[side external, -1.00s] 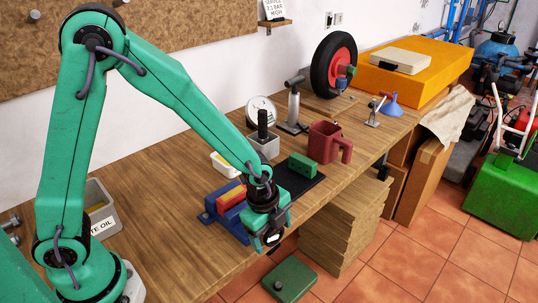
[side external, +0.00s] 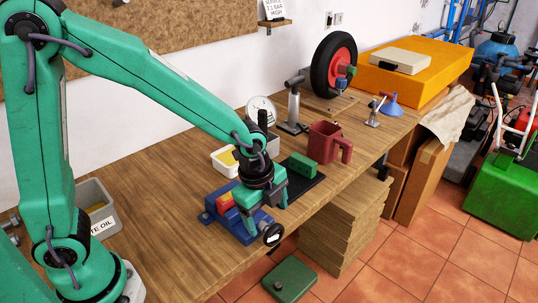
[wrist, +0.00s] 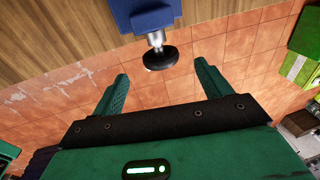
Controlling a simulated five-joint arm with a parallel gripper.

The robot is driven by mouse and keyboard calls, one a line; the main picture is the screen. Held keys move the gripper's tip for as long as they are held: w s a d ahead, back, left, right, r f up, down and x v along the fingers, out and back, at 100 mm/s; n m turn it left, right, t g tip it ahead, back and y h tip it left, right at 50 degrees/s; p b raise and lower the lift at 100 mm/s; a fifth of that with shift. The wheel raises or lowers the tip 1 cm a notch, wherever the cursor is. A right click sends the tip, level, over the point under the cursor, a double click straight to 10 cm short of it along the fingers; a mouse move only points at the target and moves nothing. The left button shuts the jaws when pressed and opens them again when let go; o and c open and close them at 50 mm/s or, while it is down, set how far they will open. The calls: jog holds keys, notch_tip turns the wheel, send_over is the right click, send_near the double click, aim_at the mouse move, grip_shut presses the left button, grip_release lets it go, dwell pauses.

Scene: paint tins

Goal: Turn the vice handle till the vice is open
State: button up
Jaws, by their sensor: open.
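The blue vice (side external: 210,217) sits at the front edge of the wooden bench, with a red block (side external: 225,202) at its jaws. My gripper hides part of the vice, so the jaw gap cannot be judged. The round black vice handle (side external: 272,235) sticks out past the bench edge on a metal shaft. In the wrist view the handle (wrist: 160,57) shows just beyond and between my fingertips, apart from both. My gripper (side external: 263,210) is open and empty, pointing down above the shaft and handle; its two fingers also show in the wrist view (wrist: 161,70).
A green block (side external: 303,167) on a black mat, a red mug (side external: 326,142) and a white tub (side external: 224,163) stand close behind my gripper. A grey oil bin (side external: 98,208) is at the left. The bench between bin and vice is clear.

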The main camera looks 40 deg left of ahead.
aim_at(274, 226)
jog(key=c, duration=0.9)
jog(key=shift+o, duration=0.2)
jog(key=n, duration=0.3)
jog(key=r+n, duration=0.1)
jog(key=n, duration=0.1)
jog(key=shift+w+d+r, duration=0.1)
jog(key=shift+w+d, duration=0.05)
jog(key=shift+w, duration=0.1)
jog(key=n, duration=0.2)
jog(key=r+n, duration=0.1)
jog(key=n, duration=0.1)
jog(key=shift+w+d+n+g, duration=0.1)
jog(key=shift+w+n+g, duration=0.1)
jog(key=shift+n+g, duration=0.15)
jog(key=n, duration=0.2)
jog(key=r+n, duration=0.1)
jog(key=n, duration=0.1)
jog(key=shift+w+d+g, duration=0.1)
jog(key=shift+g, duration=0.25)
jog(key=n, duration=0.2)
jog(key=r+n, duration=0.1)
jog(key=n, duration=0.1)
jog(key=shift+w+d+r+y, duration=0.1)
jog(key=shift+y, duration=0.2)
jog(key=shift+f, duration=3.9)
